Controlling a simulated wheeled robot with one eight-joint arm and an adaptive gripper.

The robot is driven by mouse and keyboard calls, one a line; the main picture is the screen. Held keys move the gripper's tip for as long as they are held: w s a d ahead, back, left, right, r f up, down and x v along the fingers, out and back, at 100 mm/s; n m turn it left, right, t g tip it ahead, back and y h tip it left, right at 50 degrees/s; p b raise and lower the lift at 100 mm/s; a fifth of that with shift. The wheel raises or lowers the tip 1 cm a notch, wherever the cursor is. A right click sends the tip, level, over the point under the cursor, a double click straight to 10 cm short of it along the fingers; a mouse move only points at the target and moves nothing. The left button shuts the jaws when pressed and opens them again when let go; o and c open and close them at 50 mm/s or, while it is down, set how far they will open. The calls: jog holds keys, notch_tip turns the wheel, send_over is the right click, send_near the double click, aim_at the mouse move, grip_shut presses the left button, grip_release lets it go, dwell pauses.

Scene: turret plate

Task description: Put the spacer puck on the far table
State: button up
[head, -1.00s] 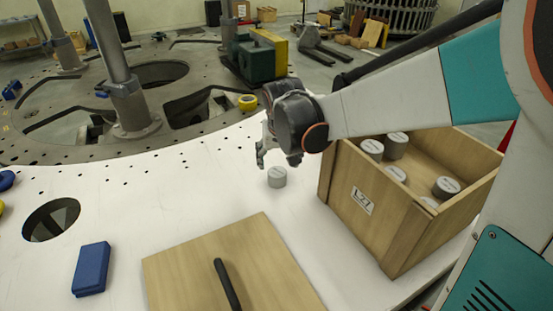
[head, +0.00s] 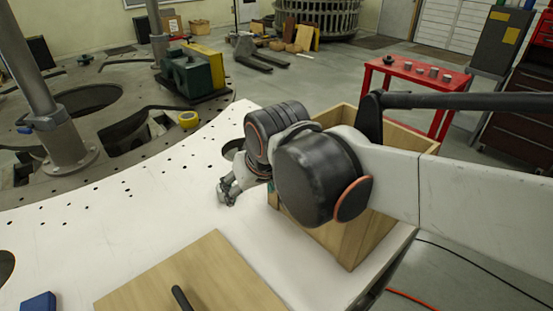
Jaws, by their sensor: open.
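My gripper (head: 226,194) is low over the white plate, just left of the wooden crate, pointing down. Its jaws are open. A small grey shape between or just behind the fingertips looks like the spacer puck (head: 223,199), mostly hidden by the fingers; I cannot tell if they touch it. A red table (head: 437,126) stands far off at the back right, with several small grey pucks (head: 433,72) in a row on its top.
The wooden crate (head: 350,245) stands behind my arm, its inside hidden. A wooden board (head: 200,275) with a black handle and a blue block (head: 39,303) lie on the white plate (head: 110,235). Grey floor is open between plate and red table. Cables lie at lower right.

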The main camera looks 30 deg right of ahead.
jog(key=s+f+t, duration=0.1)
jog(key=s, duration=0.6)
jog(key=shift+f+n, duration=0.15)
jog(key=shift+n, duration=0.25)
